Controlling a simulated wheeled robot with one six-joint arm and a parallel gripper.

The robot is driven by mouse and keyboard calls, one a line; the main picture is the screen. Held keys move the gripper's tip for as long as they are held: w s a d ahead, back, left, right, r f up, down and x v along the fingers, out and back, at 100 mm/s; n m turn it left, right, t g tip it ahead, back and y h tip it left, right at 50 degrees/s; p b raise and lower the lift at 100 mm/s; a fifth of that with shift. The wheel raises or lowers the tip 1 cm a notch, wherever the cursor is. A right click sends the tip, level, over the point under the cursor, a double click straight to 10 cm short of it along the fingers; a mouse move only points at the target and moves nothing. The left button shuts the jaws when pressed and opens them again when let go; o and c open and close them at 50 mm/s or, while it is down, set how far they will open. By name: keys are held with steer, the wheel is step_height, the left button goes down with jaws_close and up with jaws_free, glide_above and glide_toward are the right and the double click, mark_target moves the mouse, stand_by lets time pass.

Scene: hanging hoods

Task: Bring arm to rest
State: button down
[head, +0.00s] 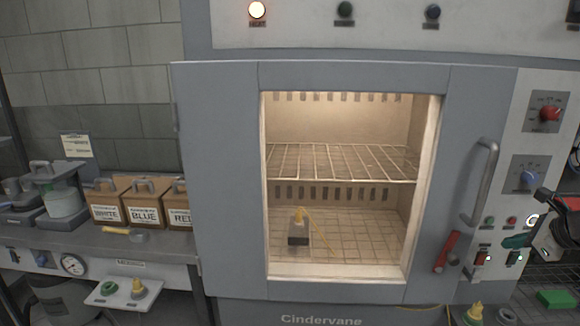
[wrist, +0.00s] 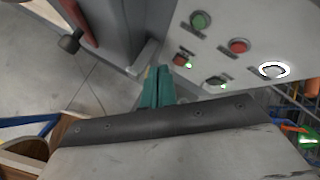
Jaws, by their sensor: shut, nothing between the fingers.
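My gripper (head: 513,241) is at the right of the head view, with green fingers pointing left in front of the lower control panel. In the wrist view the green fingers (wrist: 157,88) are together and hold nothing. They are near the lower panel buttons; I cannot tell whether they touch the panel. My arm enters from the right edge of the head view, and most of it is out of frame.
A grey oven (head: 350,76) stands ahead with its door shut and interior lit. Its curved handle (head: 483,182) and red lever (head: 446,251) stick out close to my gripper. A white-ringed button (wrist: 274,70) is lit. A bench (head: 120,243) with labelled boxes is at left.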

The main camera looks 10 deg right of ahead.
steer(key=s+a+r+n+g, duration=0.2)
steer(key=s+a+n, duration=0.3)
steer(key=a+n, duration=0.5)
steer(key=s+a+r+n+g, duration=0.3)
steer(key=s+a+n, duration=0.3)
steer(key=a+n, duration=0.3)
steer(key=s+a+r+n+g+h, duration=0.1)
steer(key=s+a+r+n+g, duration=0.1)
steer(key=s+a+n, duration=0.4)
steer(key=shift+a+r+n+g, duration=0.4)
steer(key=shift+a+n, duration=1.9)
steer(key=shift+a, duration=2.4)
